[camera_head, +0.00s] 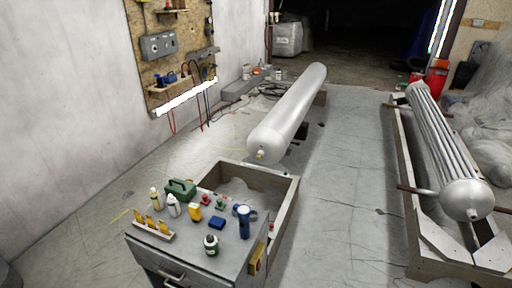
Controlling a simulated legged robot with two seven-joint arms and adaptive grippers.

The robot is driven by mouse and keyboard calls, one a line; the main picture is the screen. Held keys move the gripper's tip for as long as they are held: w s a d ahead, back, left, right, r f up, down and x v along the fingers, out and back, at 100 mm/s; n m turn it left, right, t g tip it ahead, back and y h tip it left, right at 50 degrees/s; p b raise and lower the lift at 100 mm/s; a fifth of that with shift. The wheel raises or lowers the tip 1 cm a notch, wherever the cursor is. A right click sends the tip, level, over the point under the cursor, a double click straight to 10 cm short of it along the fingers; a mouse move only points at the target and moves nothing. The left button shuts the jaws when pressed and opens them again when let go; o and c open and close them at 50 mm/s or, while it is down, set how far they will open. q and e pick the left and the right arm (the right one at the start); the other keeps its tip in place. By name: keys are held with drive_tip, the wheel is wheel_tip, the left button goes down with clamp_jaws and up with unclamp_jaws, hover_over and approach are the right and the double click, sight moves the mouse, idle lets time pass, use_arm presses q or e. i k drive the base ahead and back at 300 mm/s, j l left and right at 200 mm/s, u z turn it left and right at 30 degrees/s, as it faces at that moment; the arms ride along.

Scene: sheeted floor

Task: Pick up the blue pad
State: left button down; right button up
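The blue pad (217,223) is a small, dark blue, flat block. It lies on the grey top of a cabinet (190,256) in the lower middle of the head view. A yellow item (194,212) lies to its left and a blue flashlight-like item (243,221) stands to its right. A small green item (220,204) is just behind it. Nothing covers the pad. Neither of my grippers is in view.
White bottles (173,206), a green case (181,190) and a yellow-topped rack (152,228) crowd the left side. A wooden-sided bin (287,213) adjoins behind.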

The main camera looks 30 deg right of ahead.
sight(218, 223)
drive_tip(key=i+l+u, duration=0.1)
drive_tip(key=l, duration=0.25)
drive_tip(key=i+l, duration=0.15)
drive_tip(key=l, duration=0.25)
drive_tip(key=i+l+u, duration=0.15)
drive_tip(key=l, duration=0.25)
drive_tip(key=i+l, duration=0.1)
drive_tip(key=l, duration=0.25)
drive_tip(key=i+l+u, duration=0.15)
drive_tip(key=l, duration=0.25)
drive_tip(key=k, duration=0.05)
